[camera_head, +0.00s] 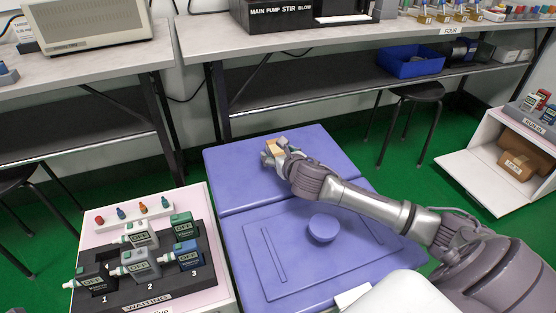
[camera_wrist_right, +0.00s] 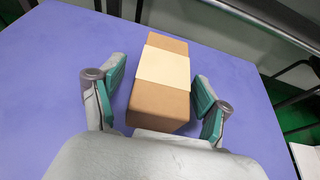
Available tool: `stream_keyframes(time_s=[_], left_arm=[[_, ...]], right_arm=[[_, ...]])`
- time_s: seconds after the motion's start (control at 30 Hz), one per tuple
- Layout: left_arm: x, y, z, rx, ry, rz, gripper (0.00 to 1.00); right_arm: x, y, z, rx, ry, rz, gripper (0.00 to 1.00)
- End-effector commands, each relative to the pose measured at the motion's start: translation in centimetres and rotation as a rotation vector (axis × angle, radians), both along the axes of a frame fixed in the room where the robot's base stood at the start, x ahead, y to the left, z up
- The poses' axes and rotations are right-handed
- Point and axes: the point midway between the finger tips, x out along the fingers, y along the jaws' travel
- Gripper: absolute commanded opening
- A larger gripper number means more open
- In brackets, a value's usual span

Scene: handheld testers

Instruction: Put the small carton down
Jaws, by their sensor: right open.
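The small carton (camera_wrist_right: 162,82) is a brown box with a pale cream band around its middle. In the right wrist view it rests on the blue-violet surface (camera_wrist_right: 50,70). My right gripper (camera_wrist_right: 158,100) is open, its two green-padded fingers on either side of the carton's near part with gaps to both sides. In the head view the right gripper (camera_head: 272,153) is over the far part of the blue-violet table (camera_head: 240,185), and the carton (camera_head: 275,147) is mostly hidden by it. My left gripper is not in view.
A round blue-violet knob (camera_head: 322,228) stands on the table's near part. A rack of handheld testers (camera_head: 150,285) stands at left. A white open box (camera_head: 480,165) with another brown carton (camera_head: 516,165) is at right. Grey benches (camera_head: 330,45) line the back. Table around the carton is clear.

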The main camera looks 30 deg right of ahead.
Motion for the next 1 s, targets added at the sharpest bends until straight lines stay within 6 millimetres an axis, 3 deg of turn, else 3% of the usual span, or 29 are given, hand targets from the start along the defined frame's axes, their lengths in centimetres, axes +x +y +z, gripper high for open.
stream_keyframes(time_s=[0.33,0.77,1.0], left_arm=[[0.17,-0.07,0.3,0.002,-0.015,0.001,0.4],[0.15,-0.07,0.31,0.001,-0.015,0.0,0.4],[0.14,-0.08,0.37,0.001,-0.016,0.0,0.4]], right_arm=[[0.8,-0.2,-0.26,0.0,0.0,0.0,0.74],[0.77,-0.19,-0.27,0.0,0.0,0.0,0.03],[0.8,-0.2,-0.1,0.0,-0.002,0.0,0.0]])
